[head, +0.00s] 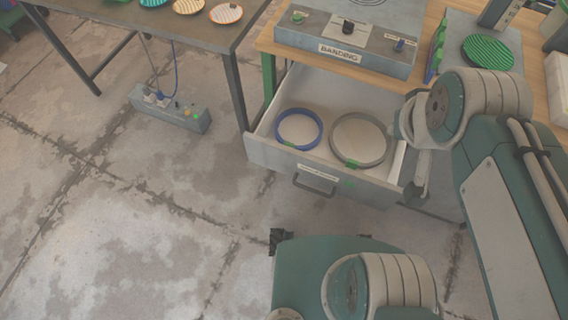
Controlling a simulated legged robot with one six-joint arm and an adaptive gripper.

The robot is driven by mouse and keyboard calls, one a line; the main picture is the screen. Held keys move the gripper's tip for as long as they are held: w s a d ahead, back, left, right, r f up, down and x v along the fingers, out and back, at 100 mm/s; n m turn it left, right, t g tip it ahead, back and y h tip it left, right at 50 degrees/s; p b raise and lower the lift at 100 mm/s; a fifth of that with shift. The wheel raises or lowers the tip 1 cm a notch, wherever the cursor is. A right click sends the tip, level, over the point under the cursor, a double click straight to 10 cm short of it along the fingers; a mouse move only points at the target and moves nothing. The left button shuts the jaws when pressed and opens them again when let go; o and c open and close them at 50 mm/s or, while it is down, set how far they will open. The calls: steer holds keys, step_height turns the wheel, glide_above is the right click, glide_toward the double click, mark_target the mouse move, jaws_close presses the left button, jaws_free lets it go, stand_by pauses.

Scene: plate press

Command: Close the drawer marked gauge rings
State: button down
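The drawer (262,152) stands pulled well out from under the wooden-topped bench. Its light front panel has a dark bar handle (314,186) and a small pale label (318,172), too small to read surely. A green mark is on the panel right of the handle. I cannot make out my gripper's fingers.
A control box marked BANDING (345,68) sits on the bench (268,40) above the drawer. A second table (190,42) at upper left holds coloured plates. A grey power box (172,112) with cables is on the floor. The concrete floor before the drawer's left part is clear.

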steer(key=w+a+f+n+g+h, duration=0.2)
steer(key=w+a+f+n+h, duration=0.25)
steer(key=a+f+n, duration=0.35)
steer(key=w+a+f+n+g+h, duration=0.1)
steer(key=w+a+f+n+h, duration=0.2)
steer(key=a+f+n+h, duration=0.5)
steer(key=s+a+f+n+t, duration=0.3)
steer(key=a+f+n+t, duration=0.45)
steer(key=f, duration=0.35)
steer(key=n+t+y, duration=0.7)
steer(key=n, duration=0.2)
glide_toward(261, 156)
steer(key=x, duration=0.8)
